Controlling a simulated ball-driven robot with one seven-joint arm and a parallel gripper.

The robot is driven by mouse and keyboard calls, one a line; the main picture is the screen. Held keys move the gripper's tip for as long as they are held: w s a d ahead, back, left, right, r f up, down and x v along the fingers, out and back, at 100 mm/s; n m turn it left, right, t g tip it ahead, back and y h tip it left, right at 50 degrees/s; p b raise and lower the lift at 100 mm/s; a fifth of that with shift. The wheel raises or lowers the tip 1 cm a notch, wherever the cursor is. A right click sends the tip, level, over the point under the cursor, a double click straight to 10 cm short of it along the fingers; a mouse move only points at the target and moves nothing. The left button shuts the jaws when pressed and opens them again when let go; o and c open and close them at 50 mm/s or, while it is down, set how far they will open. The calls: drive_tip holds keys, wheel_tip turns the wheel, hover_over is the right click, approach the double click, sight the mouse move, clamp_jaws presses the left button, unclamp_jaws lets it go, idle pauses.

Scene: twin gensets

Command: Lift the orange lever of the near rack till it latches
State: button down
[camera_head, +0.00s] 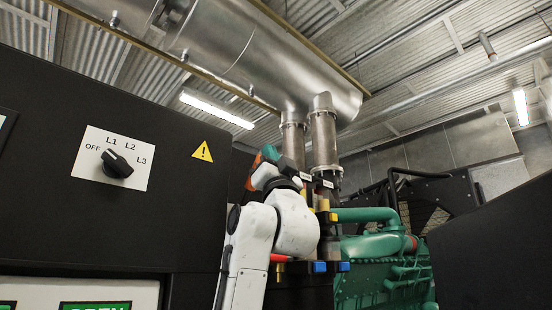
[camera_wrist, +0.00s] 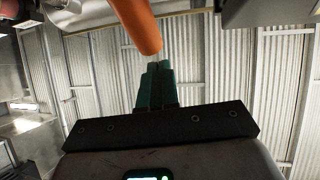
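In the wrist view an orange round bar (camera_wrist: 137,22), which looks like the lever's grip, comes down from the top edge. Its rounded end is just beyond the tips of my gripper (camera_wrist: 158,68). The teal fingers are close together, with nothing seen between them. Whether they touch the bar cannot be told. In the head view my white arm rises at lower centre, with a teal and orange-red patch (camera_head: 267,165) at its upper end, too small to sort out. The arm hides much of the rack.
A black cabinet (camera_head: 190,225) with a rotary switch (camera_head: 117,164) fills the left. Pipes (camera_head: 324,140) drop from a large silver duct (camera_head: 225,45). Blue fittings (camera_head: 320,267) sit right of my arm, before a green engine (camera_head: 385,275). A black panel (camera_head: 495,250) stands at right.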

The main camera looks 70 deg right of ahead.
drive_tip(key=w+r+n+y, duration=0.1)
drive_tip(key=w+d+r+n+y, duration=0.1)
drive_tip(key=y, duration=0.1)
drive_tip(key=r+t+y, duration=0.1)
drive_tip(key=shift+w+d+n+p, duration=0.3)
drive_tip(key=shift+w+d+n, duration=0.05)
drive_tip(key=shift+w+n, duration=0.05)
drive_tip(key=shift+w+d+r+n+g+y, duration=0.2)
drive_tip(key=shift+w+d+n+y, duration=0.1)
drive_tip(key=shift+w+y, duration=0.15)
drive_tip(key=shift+w+d+r+n+g+y, duration=0.15)
drive_tip(key=shift+w+d+n+g+y, duration=0.1)
drive_tip(key=shift+w+y, duration=0.2)
